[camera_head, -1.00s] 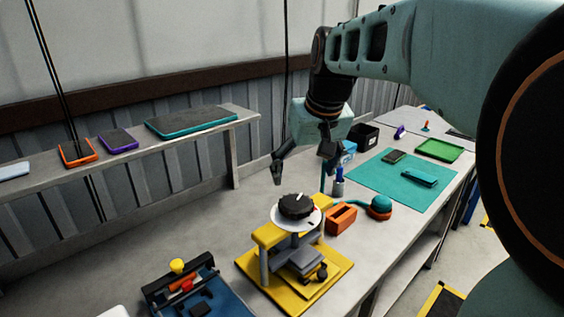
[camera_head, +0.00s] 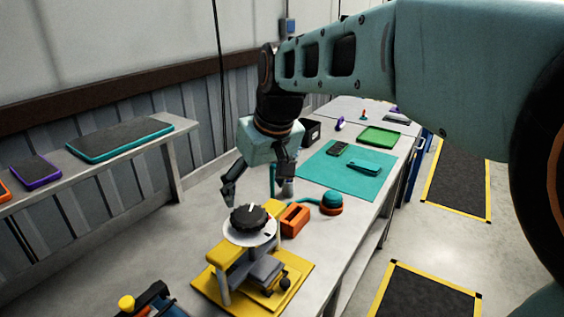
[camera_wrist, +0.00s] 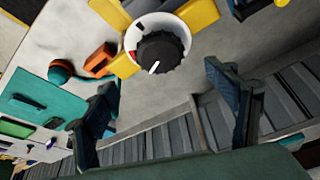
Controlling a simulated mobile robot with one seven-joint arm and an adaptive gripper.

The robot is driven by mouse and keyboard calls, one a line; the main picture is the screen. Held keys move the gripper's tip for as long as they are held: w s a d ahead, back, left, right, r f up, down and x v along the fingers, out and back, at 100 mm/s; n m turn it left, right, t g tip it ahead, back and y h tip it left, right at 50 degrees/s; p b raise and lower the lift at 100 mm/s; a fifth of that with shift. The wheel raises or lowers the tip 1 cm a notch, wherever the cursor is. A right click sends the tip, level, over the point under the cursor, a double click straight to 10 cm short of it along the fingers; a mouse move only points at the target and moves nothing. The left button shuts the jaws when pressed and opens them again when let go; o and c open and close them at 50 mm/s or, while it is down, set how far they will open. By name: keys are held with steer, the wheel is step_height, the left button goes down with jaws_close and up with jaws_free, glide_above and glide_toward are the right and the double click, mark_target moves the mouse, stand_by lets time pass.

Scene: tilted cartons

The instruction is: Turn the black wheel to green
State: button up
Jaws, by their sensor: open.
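The black wheel (camera_head: 249,217) is a ridged knob with a white pointer line. It sits on a round white dial (camera_head: 262,239) on a yellow stand (camera_head: 212,284). In the wrist view the wheel (camera_wrist: 165,50) lies between and beyond my fingertips, and the white dial (camera_wrist: 131,36) shows a red mark and a dark mark at its edge. I cannot make out a green mark. My gripper (camera_head: 257,184) is open and empty, pointing down just above and behind the wheel. It appears apart from the wheel. Both fingers of my gripper (camera_wrist: 160,80) show in the wrist view.
An orange block-like holder (camera_head: 294,221) and a teal dome on a red base (camera_head: 331,203) stand close right of the stand. A teal mat (camera_head: 330,178) and a green tray (camera_head: 379,137) lie farther back. A shelf (camera_head: 180,136) runs along the wall at left.

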mark_target(249, 215)
steer(key=x, duration=1)
steer(key=shift+f+p, duration=0.15)
steer(key=shift+p, duration=0.15)
steer(key=shift+c, duration=0.4)
steer(key=c, duration=1.1)
